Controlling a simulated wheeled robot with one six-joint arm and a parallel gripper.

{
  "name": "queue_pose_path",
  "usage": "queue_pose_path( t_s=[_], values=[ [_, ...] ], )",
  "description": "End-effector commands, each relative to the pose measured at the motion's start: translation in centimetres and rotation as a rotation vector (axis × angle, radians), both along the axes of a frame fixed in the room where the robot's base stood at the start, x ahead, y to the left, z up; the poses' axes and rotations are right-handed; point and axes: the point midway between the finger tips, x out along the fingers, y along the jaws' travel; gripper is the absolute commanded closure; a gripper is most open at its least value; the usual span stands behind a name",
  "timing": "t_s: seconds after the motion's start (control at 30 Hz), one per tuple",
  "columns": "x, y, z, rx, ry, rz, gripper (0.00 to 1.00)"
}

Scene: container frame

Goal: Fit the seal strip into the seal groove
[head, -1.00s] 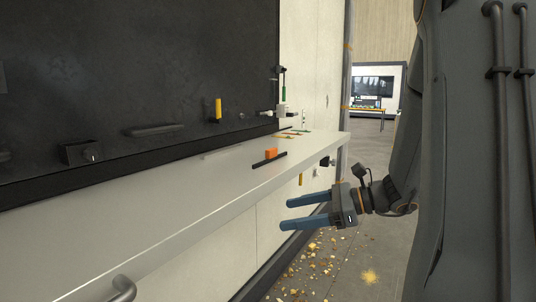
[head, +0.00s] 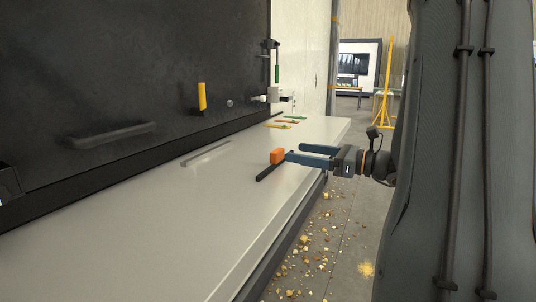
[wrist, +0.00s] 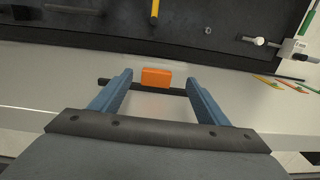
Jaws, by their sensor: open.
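The seal strip (head: 265,173) is a thin black bar with an orange block (head: 277,156) standing on it. It lies on the pale shelf near its front edge. My gripper (head: 296,153) is open, with its blue fingers pointing at the orange block from the right. In the wrist view the orange block (wrist: 156,78) sits between the fingertips, and the black bar runs across beneath it. I cannot tell whether the fingers touch it. The seal groove (head: 207,153) appears as a narrow grey slot in the shelf, farther in towards the dark panel and apart from the strip.
The pale shelf (head: 150,220) is mostly clear. The dark panel (head: 120,70) behind it carries a bar handle (head: 110,132) and a yellow handle (head: 201,97). Several coloured sticks (head: 285,122) lie at the far end. Crumbs (head: 305,250) litter the floor.

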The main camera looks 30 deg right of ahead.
Motion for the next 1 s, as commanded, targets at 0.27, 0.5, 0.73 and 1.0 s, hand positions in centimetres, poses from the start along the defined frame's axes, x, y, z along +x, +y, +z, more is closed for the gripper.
queue_pose_path(
  t_s=[0.27, 0.5, 0.73, 1.0],
  values=[
    [2.1, 1.8, 0.1, 0.004, 0.000, 0.005, 0.31],
    [4.1, 4.1, -0.3, 0.004, 0.002, 0.006, 0.31],
    [5.8, 5.0, -0.5, 0.002, -0.001, 0.000, 0.31],
    [5.9, 5.0, -0.6, 0.001, 0.000, -0.001, 0.38]
  ],
)
